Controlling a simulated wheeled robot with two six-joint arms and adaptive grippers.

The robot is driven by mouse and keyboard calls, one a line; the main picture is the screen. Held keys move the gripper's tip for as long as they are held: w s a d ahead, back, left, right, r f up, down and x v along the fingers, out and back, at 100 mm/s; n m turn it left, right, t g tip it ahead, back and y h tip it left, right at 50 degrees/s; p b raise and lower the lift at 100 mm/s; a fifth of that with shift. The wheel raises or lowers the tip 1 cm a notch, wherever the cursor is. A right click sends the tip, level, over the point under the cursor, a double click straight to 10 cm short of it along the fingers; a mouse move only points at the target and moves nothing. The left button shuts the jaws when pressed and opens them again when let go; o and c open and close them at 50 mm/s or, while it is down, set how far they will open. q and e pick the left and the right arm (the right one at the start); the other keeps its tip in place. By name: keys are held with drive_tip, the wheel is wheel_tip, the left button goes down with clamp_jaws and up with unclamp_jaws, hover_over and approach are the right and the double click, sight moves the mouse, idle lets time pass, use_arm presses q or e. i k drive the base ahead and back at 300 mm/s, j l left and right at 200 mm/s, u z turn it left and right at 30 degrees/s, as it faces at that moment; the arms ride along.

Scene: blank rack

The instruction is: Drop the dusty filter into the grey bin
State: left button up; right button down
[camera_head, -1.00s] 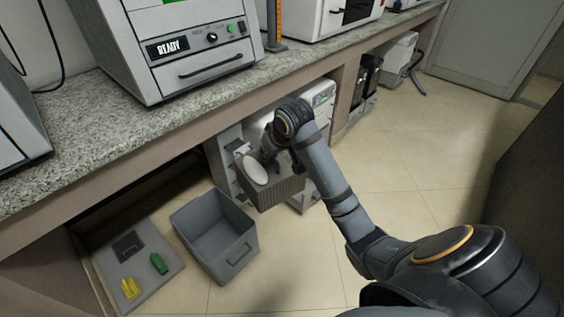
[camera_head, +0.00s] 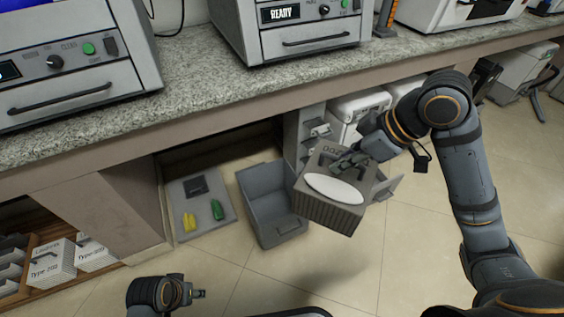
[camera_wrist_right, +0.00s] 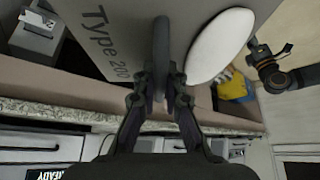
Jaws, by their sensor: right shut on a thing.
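The dusty filter (camera_head: 326,213) is a grey-brown ribbed block with a white oval on one face. My right gripper (camera_head: 347,163) is shut on its handle and holds it up, tilted. In the right wrist view, the gripper (camera_wrist_right: 160,88) grips the dark handle bar, and the filter (camera_wrist_right: 88,25) shows "Type 200". The grey bin (camera_head: 280,233) stands open on the floor, just left of the filter in the head view. The filter overlaps the bin's right edge in the picture. My left gripper (camera_head: 198,293) is low at the bottom left, away from both; its jaws are unclear.
A grey tray (camera_head: 190,228) with yellow and green items lies left of the bin. A granite counter (camera_head: 200,85) with machines overhangs behind. A low shelf with boxes marked Type 200 (camera_head: 52,263) is at far left. Open tiled floor (camera_head: 330,270) lies in front.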

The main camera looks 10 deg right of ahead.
sight(277, 215)
drive_tip(key=i+j+z, duration=0.2)
drive_tip(key=j, duration=0.15)
drive_tip(key=j+z, duration=0.45)
drive_tip(key=j, duration=0.25)
drive_tip(key=i+j, duration=0.45)
